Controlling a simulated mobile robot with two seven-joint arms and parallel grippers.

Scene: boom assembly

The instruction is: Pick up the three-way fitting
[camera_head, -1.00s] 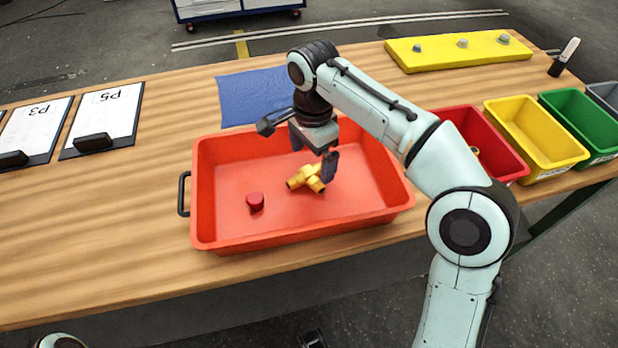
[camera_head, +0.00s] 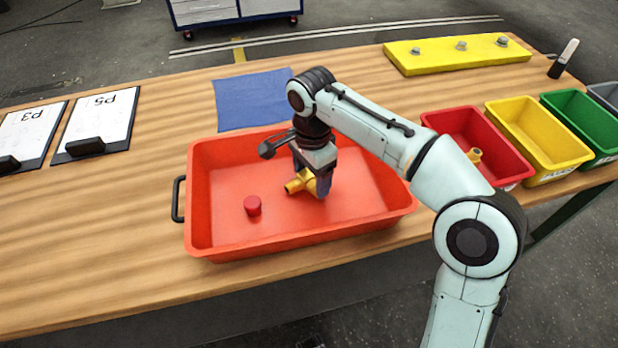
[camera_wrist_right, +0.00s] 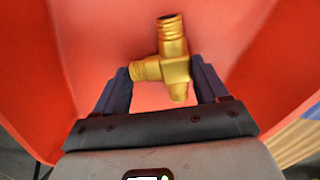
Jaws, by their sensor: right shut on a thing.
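The brass-yellow three-way fitting (camera_head: 299,184) is in the large red tray (camera_head: 230,239), right of the tray's middle. It also shows in the right wrist view (camera_wrist_right: 174,62), with its threaded ends visible. My right gripper (camera_head: 318,188) reaches down into the tray and is shut on the fitting. In the wrist view its two fingers (camera_wrist_right: 161,88) stand on either side of the fitting's lower part. I cannot tell whether the fitting touches the tray floor. My left gripper is not in view.
A small red cap (camera_head: 252,206) lies in the tray, left of the fitting. A red bin (camera_head: 500,166) holding a yellow part (camera_head: 474,156), a yellow bin (camera_head: 535,135) and a green bin (camera_head: 585,122) stand at right. A blue cloth (camera_head: 250,98) lies behind the tray.

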